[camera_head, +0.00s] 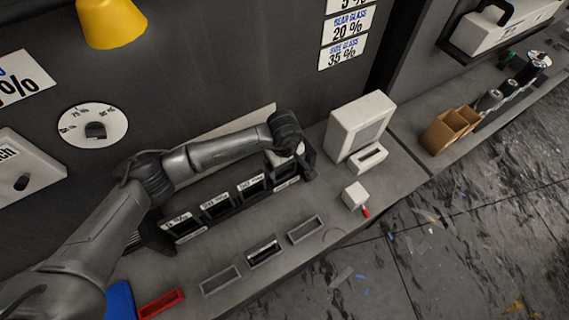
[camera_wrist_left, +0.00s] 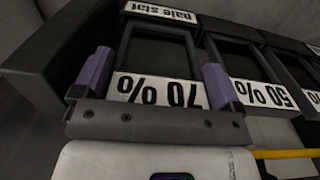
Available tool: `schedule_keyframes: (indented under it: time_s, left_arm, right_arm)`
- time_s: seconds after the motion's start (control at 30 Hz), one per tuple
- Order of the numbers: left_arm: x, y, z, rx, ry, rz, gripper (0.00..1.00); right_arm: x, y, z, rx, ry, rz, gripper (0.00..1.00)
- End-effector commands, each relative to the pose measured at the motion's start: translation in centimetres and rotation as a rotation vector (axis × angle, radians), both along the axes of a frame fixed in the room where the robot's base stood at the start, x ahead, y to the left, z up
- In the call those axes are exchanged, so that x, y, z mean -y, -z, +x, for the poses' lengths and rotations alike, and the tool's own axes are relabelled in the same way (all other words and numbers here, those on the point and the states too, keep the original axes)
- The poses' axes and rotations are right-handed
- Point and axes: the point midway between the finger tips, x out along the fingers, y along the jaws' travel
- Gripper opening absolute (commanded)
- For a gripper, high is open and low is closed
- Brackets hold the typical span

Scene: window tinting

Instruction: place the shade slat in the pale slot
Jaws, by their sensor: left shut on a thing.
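My left gripper (camera_head: 290,168) is at the right end of a dark rack (camera_head: 235,208) of framed, percent-labelled slots. In the left wrist view its two purple fingertips (camera_wrist_left: 157,78) stand on either side of a white strip marked 70 % (camera_wrist_left: 158,91). The gripper is shut on what I take to be the shade slat, but the slat's edges are hard to make out. The pale slot, with its label (camera_wrist_left: 161,12) upside down, lies directly beyond the fingers around a dark opening (camera_wrist_left: 157,53). Whether the slat is seated there I cannot tell. My right gripper is not in view.
A 50 % slot (camera_wrist_left: 262,92) adjoins the pale slot. Three small grey trays (camera_head: 220,281) lie in front of the rack. A white boxy device (camera_head: 357,124) and a small white block (camera_head: 354,195) stand to the right. The bench's front edge is close.

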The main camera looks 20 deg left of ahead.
Motion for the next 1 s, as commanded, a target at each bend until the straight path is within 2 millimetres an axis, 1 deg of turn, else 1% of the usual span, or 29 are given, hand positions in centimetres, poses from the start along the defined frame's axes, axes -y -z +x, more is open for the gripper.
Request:
schedule_keyframes:
  time_s: [0.03, 0.1, 0.33, 0.47, 0.5, 0.6, 0.83, 0.9, 0.97, 1.0]
  left_arm:
    - [0.0, 0.6, -0.1, -0.002, -0.001, 0.000, 0.67]
    - [0.0, 0.9, 0.0, 0.000, -0.001, 0.001, 0.67]
    - [0.0, 1.0, 0.0, 0.001, 0.000, 0.001, 0.67]
    - [0.0, 1.3, 0.0, 0.001, 0.000, 0.001, 0.67]
    - [0.0, 1.4, 0.0, 0.001, 0.000, 0.001, 0.92]
    - [0.0, 1.2, 0.0, 0.001, 0.000, 0.001, 1.00]
    - [0.0, 1.1, 0.0, 0.001, 0.000, 0.001, 1.00]
    - [0.0, 0.6, 0.0, 0.001, -0.001, 0.001, 1.00]
    - [0.0, 0.1, 0.1, 0.003, 0.001, 0.000, 1.00]
    - [0.0, -0.4, 0.1, 0.004, 0.002, 0.000, 1.00]
  right_arm:
    - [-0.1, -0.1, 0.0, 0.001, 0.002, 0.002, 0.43]
    - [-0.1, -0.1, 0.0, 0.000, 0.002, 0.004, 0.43]
    - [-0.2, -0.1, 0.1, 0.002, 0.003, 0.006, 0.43]
    - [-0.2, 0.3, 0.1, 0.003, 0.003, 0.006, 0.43]
    - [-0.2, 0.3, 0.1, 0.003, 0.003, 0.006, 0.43]
    - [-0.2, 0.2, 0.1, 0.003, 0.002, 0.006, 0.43]
    - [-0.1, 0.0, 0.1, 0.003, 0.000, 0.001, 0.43]
    - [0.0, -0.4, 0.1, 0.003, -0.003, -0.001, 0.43]
    - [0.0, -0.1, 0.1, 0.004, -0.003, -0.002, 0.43]
    - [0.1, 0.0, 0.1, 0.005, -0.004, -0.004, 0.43]
